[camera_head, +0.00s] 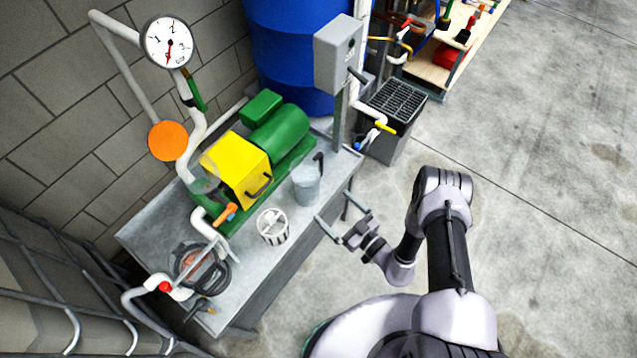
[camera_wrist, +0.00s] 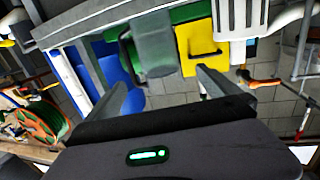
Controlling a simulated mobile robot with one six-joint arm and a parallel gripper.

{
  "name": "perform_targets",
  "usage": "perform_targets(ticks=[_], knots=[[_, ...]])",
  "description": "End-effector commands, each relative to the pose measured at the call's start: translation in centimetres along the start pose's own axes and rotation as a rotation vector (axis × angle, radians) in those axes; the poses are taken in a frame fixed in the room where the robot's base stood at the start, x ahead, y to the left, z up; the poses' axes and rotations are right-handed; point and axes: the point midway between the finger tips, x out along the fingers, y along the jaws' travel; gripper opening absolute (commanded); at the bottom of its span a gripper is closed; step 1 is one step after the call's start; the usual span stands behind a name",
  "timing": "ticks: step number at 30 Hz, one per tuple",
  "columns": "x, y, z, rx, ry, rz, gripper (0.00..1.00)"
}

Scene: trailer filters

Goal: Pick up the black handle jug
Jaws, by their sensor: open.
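The jug (camera_head: 306,186) is a translucent grey container with a black handle (camera_head: 319,162). It stands upright on the grey metal bench (camera_head: 265,275), near the front edge and in front of the green and yellow pump. In the wrist view the jug (camera_wrist: 154,50) appears upside down, beyond and between my fingers, with the handle on its left side. My gripper (camera_head: 334,207) is open and empty, off the front edge of the bench, with its fingers pointing toward the jug. In the wrist view my gripper (camera_wrist: 160,74) shows both fingers apart, not touching the jug.
A white slotted basket (camera_head: 273,228) stands left of the jug. The pump's yellow box (camera_head: 236,168) and green motor (camera_head: 278,134) are behind it. A grey post with a control box (camera_head: 338,55) rises at the right bench end. The floor (camera_head: 500,150) at right is clear.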

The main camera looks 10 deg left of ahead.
Motion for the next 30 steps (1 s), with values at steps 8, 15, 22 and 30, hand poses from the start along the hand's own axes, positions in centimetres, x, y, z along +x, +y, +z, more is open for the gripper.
perform_targets(ticks=[8, 15, 22, 30], knots=[[7.7, -0.1, 0.2, -0.006, 0.003, -0.006, 1.00], [10.9, 0.1, 0.4, -0.007, 0.004, -0.007, 1.00], [14.4, 0.3, 0.2, -0.006, 0.002, -0.005, 1.00], [14.4, 0.3, 0.1, -0.005, 0.001, -0.004, 0.86]])
